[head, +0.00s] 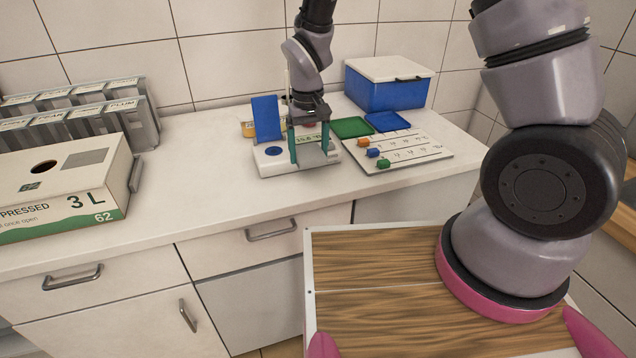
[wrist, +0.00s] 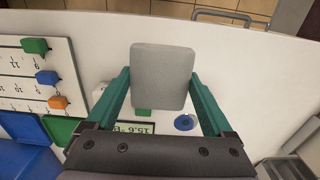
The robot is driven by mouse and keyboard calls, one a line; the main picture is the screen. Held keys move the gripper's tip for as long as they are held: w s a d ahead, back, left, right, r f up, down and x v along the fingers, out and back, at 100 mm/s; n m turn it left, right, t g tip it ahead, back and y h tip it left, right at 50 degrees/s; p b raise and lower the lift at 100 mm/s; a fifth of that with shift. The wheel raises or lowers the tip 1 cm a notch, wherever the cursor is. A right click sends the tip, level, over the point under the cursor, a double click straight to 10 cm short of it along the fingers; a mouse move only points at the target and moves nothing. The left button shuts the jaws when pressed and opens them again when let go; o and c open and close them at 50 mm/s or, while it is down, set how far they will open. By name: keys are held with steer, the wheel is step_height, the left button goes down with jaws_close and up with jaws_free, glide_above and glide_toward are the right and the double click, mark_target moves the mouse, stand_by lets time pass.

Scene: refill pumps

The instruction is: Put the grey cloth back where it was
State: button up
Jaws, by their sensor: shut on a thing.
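The grey cloth (wrist: 162,78) is a flat, rounded rectangle between the teal fingers of my gripper (wrist: 161,80) in the wrist view. My gripper is shut on it. In the head view the cloth (head: 314,156) hangs between the fingers of my gripper (head: 309,150), above the front right part of a white device (head: 268,166) on the counter. I cannot tell whether the cloth touches the device. The device has a round blue button (wrist: 184,122), and a display (wrist: 135,127) partly hidden by the gripper.
A slider board (head: 410,157) and green (head: 352,127) and blue (head: 388,121) trays lie right of the device. A blue box (head: 385,92) stands behind. A carton (head: 60,190) and labelled rack (head: 145,122) stand left.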

mark_target(310, 184)
step_height(310, 184, down, 7)
steer(key=shift+f, duration=0.15)
steer(key=shift+f, duration=0.1)
stand_by(0.3)
steer(key=o, duration=1.1)
